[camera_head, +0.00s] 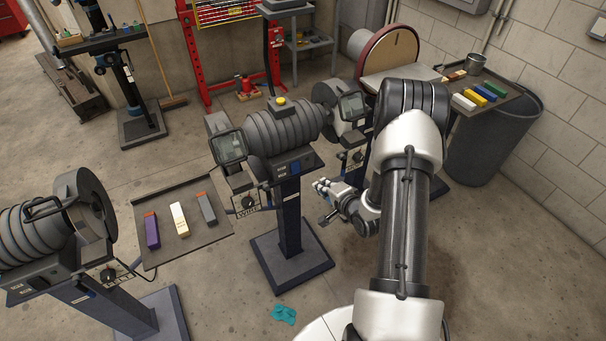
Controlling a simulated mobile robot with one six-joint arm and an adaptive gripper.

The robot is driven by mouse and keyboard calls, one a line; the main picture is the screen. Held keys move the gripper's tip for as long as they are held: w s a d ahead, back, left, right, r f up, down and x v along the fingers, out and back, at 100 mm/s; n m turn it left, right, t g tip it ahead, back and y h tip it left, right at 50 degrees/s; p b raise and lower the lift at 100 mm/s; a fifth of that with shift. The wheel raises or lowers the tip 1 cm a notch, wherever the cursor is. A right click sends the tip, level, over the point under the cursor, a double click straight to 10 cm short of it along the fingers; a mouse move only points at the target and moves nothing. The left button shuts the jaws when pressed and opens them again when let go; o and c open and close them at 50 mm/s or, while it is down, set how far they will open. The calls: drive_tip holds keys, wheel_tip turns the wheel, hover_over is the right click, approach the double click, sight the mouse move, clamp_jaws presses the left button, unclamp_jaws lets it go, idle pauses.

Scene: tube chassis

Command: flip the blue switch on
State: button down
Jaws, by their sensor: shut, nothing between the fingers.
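A small blue switch (295,167) shows on the front panel of the middle bench grinder (282,130). It is too small to tell which way it is set. My gripper (328,190) is shut and empty. In the picture it is below and to the right of the switch, right of the grinder's pedestal, and apart from the switch. My own arm covers part of the area to the right of the grinder.
A tray (205,240) with several coloured bars is left of the pedestal (289,220). Another grinder (50,235) stands at far left. A disc sander (388,55) and a dark bin (490,140) are at right. A teal rag (284,314) lies on open floor.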

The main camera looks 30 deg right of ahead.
drive_tip(key=shift+s+a+f+m+t, duration=0.15)
drive_tip(key=shift+s+f+m, duration=0.15)
drive_tip(key=shift+f, duration=0.2)
drive_tip(key=shift+s+d+f+m+t, duration=0.15)
drive_tip(key=shift+s+f+m, duration=0.15)
drive_tip(key=shift+f, duration=0.15)
drive_tip(key=shift+w+a, duration=0.1)
drive_tip(key=b, duration=0.3)
approach(299, 171)
drive_tip(key=x, duration=0.5)
drive_tip(key=shift+f, duration=0.35)
drive_tip(key=shift+w+b, duration=0.3)
drive_tip(key=shift+w, duration=0.4)
drive_tip(key=shift+w+f+b, duration=0.35)
drive_tip(key=shift+b, duration=0.2)
drive_tip(key=shift+r, duration=0.25)
